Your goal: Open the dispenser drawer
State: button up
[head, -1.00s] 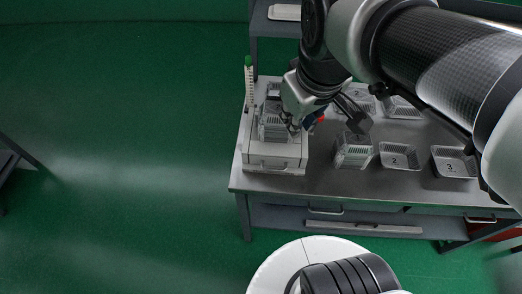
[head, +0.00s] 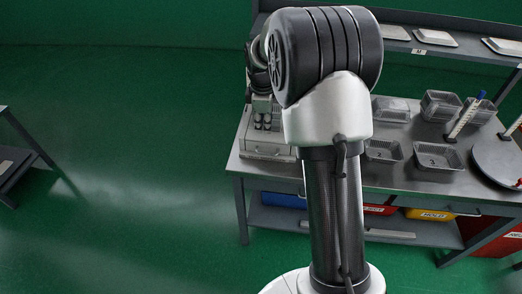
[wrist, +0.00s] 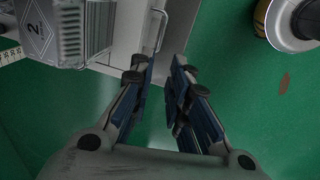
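The dispenser is a pale box (head: 265,138) at the left end of the metal table, partly hidden behind my arm in the head view. Its drawer front carries a thin bar handle (head: 265,154). In the wrist view the drawer front (wrist: 130,30) and its handle (wrist: 157,32) are at the top middle. My gripper (wrist: 163,66) has its blue-padded fingers apart with nothing between them. The fingertips are just below the handle in the picture; I cannot tell whether they touch it. The drawer looks shut.
Foil trays (head: 437,157) and a round dark disc (head: 500,160) stand on the table to the right. Blue (head: 284,200) and yellow (head: 430,214) bins are below. The floor left of the table is free.

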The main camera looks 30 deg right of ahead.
aim_at(264, 153)
jog(key=f+b, duration=0.1)
jog(key=f, duration=0.4)
jog(key=w+d+f+b, duration=0.1)
jog(key=f+b, duration=0.1)
jog(key=f, duration=0.3)
jog(key=w+f+b, duration=0.1)
jog(key=f, duration=0.4)
jog(key=shift+w+d, duration=0.1)
jog(key=shift+d, duration=0.1)
grip_shut()
jog(key=shift+f, duration=0.1)
